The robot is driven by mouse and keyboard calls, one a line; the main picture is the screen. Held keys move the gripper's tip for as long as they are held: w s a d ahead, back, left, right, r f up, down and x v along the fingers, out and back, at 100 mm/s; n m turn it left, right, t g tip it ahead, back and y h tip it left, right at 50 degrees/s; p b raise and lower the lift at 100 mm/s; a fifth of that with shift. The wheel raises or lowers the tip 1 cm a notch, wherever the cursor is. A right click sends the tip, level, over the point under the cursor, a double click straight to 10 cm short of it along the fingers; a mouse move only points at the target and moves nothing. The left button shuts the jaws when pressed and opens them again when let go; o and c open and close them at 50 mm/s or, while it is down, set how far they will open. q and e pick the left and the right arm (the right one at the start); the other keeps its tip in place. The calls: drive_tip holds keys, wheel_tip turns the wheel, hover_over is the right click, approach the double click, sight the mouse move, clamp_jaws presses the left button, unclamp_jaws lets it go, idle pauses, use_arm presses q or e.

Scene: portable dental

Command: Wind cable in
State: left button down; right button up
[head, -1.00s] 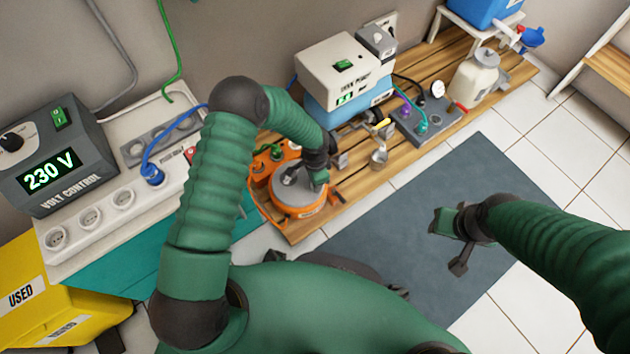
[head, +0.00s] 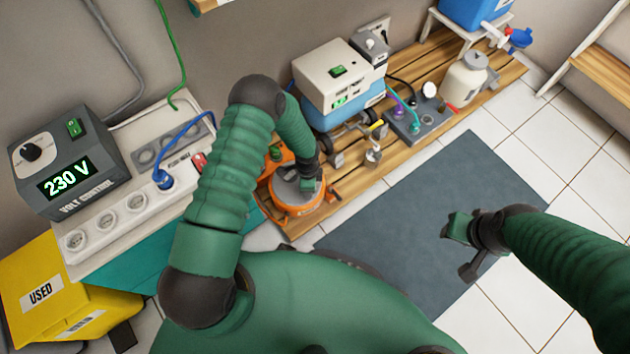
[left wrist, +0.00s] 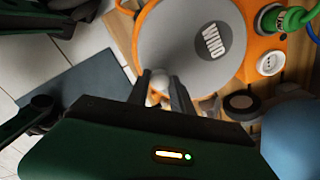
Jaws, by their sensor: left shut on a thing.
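The orange cable reel (head: 285,209) has a grey disc marked WIND, and stands at the left end of the wooden pallet. In the left wrist view the grey disc (left wrist: 190,45) fills the top middle. My left gripper (head: 309,186) is over the right part of the disc. In the left wrist view its fingers (left wrist: 160,88) are shut on a small pale crank knob (left wrist: 158,82) at the disc's edge. The cable itself is mostly hidden; a green plug (left wrist: 293,20) sits in the reel. My right gripper (head: 463,246) is open and empty over the dark mat.
The volt control box (head: 65,160) reads 230 V, beside a white socket strip (head: 108,220) with a blue plug. A white-and-blue machine (head: 340,80), a gauge unit (head: 420,120) and a pale bottle (head: 464,82) stand along the pallet. The dark mat (head: 400,240) is clear.

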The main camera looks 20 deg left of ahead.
use_arm(q)
drive_tip(key=shift+s+a+m+p, duration=0.25)
drive_tip(key=shift+s+m+p, duration=0.25)
drive_tip(key=shift+m, duration=0.4)
drive_tip(key=c, duration=1.1)
unclamp_jaws()
drive_tip(key=shift+c, duration=0.2)
wheel_tip(320, 180, up, 17)
drive_tip(key=p, duration=0.8)
drive_tip(key=shift+w+f, duration=0.1)
drive_tip(key=shift+f, duration=0.05)
